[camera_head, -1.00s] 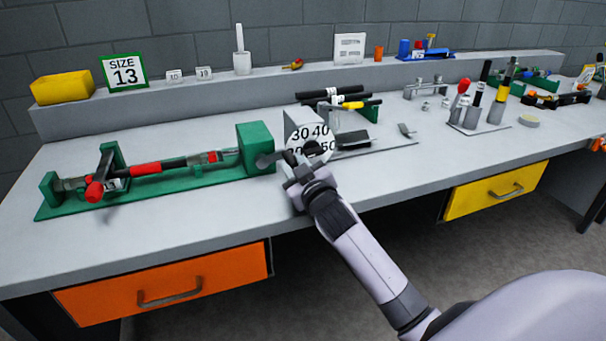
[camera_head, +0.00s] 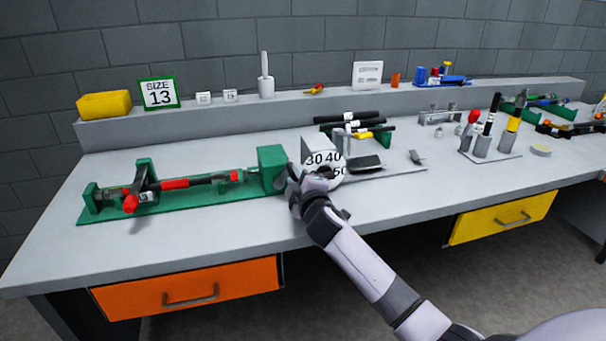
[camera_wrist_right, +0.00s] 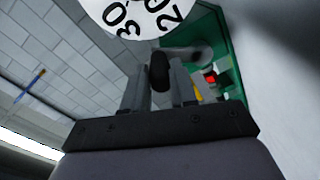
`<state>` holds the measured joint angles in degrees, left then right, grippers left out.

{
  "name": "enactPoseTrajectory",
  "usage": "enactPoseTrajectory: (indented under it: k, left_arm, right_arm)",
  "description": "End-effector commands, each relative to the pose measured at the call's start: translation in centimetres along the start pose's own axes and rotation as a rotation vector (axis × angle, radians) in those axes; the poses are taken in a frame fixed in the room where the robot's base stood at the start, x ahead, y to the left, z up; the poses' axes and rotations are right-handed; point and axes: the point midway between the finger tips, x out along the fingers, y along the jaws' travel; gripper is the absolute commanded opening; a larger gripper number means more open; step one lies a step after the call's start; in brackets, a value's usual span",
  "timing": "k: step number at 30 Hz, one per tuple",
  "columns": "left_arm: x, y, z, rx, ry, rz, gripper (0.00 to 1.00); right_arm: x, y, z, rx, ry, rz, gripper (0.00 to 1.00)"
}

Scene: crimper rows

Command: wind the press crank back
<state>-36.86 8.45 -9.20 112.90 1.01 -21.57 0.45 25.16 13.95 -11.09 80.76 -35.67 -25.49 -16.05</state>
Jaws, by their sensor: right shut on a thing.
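The green press (camera_head: 180,205) lies along the left of the bench, with red-handled parts on its bed and a green block (camera_head: 272,168) at its right end. My right gripper (camera_head: 296,180) is at the right side of that block, in front of a white numbered dial (camera_head: 328,160). In the right wrist view, its fingers (camera_wrist_right: 160,85) are shut on the dark knob of the crank (camera_wrist_right: 160,70), whose grey arm (camera_wrist_right: 183,55) reaches toward the green press. The dial (camera_wrist_right: 130,15) is close beyond the fingers. My left gripper is out of view.
A yellow block (camera_head: 104,105) and a SIZE 13 sign (camera_head: 159,94) stand on the back ledge. Black-handled tools (camera_head: 348,117) and a tool stand (camera_head: 490,150) are farther right. An orange drawer (camera_head: 190,287) and a yellow drawer (camera_head: 503,217) are below the bench top.

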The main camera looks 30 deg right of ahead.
Motion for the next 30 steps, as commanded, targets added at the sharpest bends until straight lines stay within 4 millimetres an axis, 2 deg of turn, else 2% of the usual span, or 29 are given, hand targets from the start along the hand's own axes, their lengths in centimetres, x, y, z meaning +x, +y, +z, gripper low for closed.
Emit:
enactPoseTrajectory:
  k: [3,14,30]
  left_arm:
    - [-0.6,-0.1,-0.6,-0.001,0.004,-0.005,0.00]
    - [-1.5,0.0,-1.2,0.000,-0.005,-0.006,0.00]
    - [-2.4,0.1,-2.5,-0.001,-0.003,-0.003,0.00]
  right_arm:
    - [0.0,0.4,-0.9,-0.115,-0.006,-0.001,0.00]
    - [0.1,0.1,-2.9,-0.455,-0.024,-0.005,0.00]
    - [0.2,-1.6,-5.5,-0.967,-0.052,-0.012,0.00]
